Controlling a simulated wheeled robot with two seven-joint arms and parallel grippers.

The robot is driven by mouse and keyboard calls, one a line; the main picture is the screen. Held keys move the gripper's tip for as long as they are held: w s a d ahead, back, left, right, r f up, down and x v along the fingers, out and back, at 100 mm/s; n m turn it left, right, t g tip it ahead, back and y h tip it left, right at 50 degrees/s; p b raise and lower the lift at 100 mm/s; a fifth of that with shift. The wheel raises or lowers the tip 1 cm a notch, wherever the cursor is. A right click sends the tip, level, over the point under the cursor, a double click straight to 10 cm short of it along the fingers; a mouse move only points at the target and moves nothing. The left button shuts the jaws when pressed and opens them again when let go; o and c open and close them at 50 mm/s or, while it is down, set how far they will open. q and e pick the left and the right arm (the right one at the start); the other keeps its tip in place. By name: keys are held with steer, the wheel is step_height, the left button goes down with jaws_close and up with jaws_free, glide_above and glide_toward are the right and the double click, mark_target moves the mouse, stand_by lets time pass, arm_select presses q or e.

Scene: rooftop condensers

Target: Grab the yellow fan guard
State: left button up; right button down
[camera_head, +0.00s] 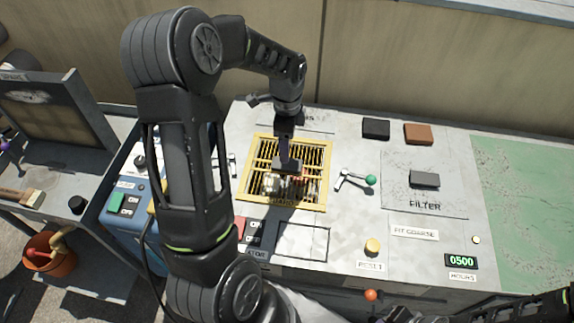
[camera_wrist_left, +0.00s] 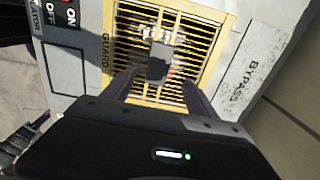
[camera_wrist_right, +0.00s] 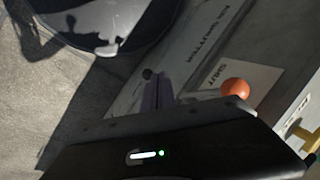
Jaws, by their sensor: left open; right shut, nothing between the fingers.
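The yellow fan guard (camera_head: 258,146) is a square yellow frame with a slatted grille, set in the grey panel in the head view. A dark block-like handle stands at its middle (camera_wrist_left: 158,62), seen in the left wrist view. My left gripper (camera_head: 287,163) is over the guard, its fingers pointing down at it. In the left wrist view the two fingers of the left gripper (camera_wrist_left: 158,92) are spread, with the dark handle ahead between them. I cannot tell whether they touch it. My right gripper (camera_wrist_right: 165,92) is shut and empty, low by the panel's front face.
A green-knobbed lever (camera_head: 370,180) stands right of the guard. Dark (camera_head: 376,128) and brown (camera_head: 418,133) blocks lie behind it. An orange knob (camera_wrist_right: 235,88) is beside my right gripper.

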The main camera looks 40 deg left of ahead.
mark_target(287, 166)
arm_select(q)
steer(key=shift+f, duration=1.35)
steer(key=shift+f, duration=0.1)
steer(key=shift+s+f+p, duration=0.1)
steer(key=shift+f+p, duration=0.3)
steer(key=shift+p, duration=0.05)
step_height(287, 166, down, 4)
steer(key=shift+f+p, duration=0.15)
steer(key=shift+p, duration=0.3)
jaws_close()
